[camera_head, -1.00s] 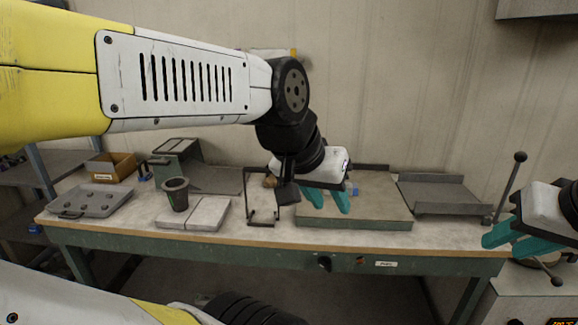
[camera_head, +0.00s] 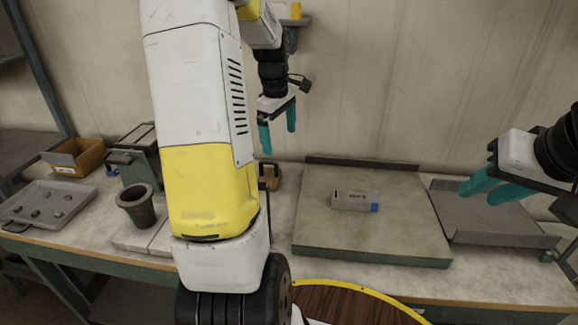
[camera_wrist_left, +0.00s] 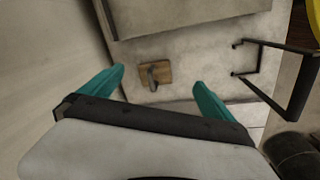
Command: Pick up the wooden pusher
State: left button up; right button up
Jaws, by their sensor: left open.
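The wooden pusher (camera_head: 275,181) is a small brown wooden block on the bench at the foot of the wall, partly hidden behind my left arm in the head view. In the left wrist view the pusher (camera_wrist_left: 164,70) shows from above, with a dark grey handle on top. My left gripper (camera_head: 278,127) has teal fingers, hangs pointing down above the pusher and is open and empty. In the wrist view the pusher appears between the fingertips (camera_wrist_left: 159,77), well below them. My right gripper (camera_head: 477,197) is at the right, its fingers apart and empty.
A grey plate (camera_head: 390,238) bears a small grey and blue block (camera_head: 354,201). A dark crucible (camera_head: 138,207), a tray with round lumps (camera_head: 45,203) and a cardboard box (camera_head: 78,156) are on the left. A dark wire frame (camera_wrist_left: 294,84) stands near the pusher.

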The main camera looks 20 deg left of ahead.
aim_at(269, 175)
pick_arm(q)
jog(key=w+a+f+n, duration=0.1)
jog(key=a+f, duration=0.1)
jog(key=w+a+f+n+g, duration=0.1)
jog(key=a+f+n, duration=0.1)
jog(key=f, duration=0.1)
jog(key=w+a+f+n, duration=0.1)
jog(key=a+f, duration=0.1)
jog(key=f, duration=0.1)
jog(key=shift+w+f+n, duration=0.1)
jog(key=shift+w+n, duration=0.05)
jog(key=shift+n, duration=0.15)
notch_tip(269, 175, down, 3)
jog(key=shift+a+r, duration=0.15)
jog(key=shift+r, duration=0.05)
jog(key=f, duration=0.5)
jog(key=shift+w+d+f, duration=0.25)
jog(key=shift+f, duration=0.15)
jog(key=c, duration=1.3)
jog(key=shift+r, duration=0.1)
jog(key=shift+c, duration=0.4)
jog(key=shift+r, duration=0.1)
